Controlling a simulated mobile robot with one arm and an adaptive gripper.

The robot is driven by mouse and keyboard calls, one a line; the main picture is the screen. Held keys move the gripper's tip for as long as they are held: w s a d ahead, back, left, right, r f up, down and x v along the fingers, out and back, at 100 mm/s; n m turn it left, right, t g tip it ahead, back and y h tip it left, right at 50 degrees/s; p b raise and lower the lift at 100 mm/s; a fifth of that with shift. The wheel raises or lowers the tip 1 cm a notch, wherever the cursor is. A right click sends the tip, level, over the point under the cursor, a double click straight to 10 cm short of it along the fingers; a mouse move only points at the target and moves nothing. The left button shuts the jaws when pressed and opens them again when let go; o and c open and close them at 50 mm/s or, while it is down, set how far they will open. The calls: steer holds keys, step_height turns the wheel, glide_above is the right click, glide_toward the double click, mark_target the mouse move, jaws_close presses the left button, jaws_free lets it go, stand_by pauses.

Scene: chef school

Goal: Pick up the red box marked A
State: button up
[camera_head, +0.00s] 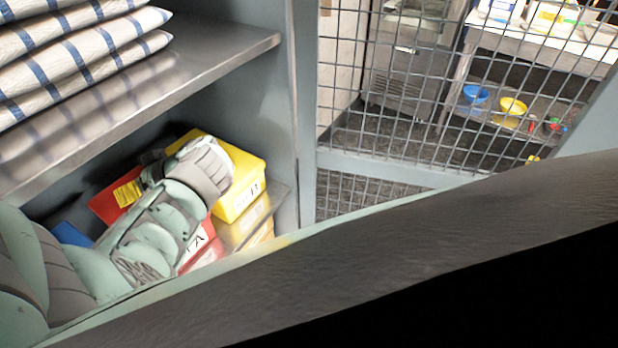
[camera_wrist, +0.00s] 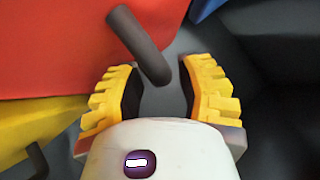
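The red box marked A (camera_head: 207,253) sits on the lower shelf in the head view. My arm hides much of it; its white label with the letter A shows at its near side. In the wrist view the red box (camera_wrist: 60,50) fills the upper left, and a dark rod-like handle (camera_wrist: 135,42) sticks out from it. My gripper (camera_wrist: 156,70) has its two yellow-backed fingers apart. The handle's lower end reaches the gap between the fingertips; I cannot tell whether either finger touches it.
A yellow box (camera_head: 243,185) stands right of the red box, close to my wrist. A blue thing (camera_head: 72,234) lies at the left. The upper shelf (camera_head: 190,60) with folded striped cloths (camera_head: 75,55) overhangs the arm. A wire mesh panel (camera_head: 400,110) stands at the right.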

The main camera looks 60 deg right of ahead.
jaws_close()
steer(key=shift+r, duration=0.3)
stand_by(0.5)
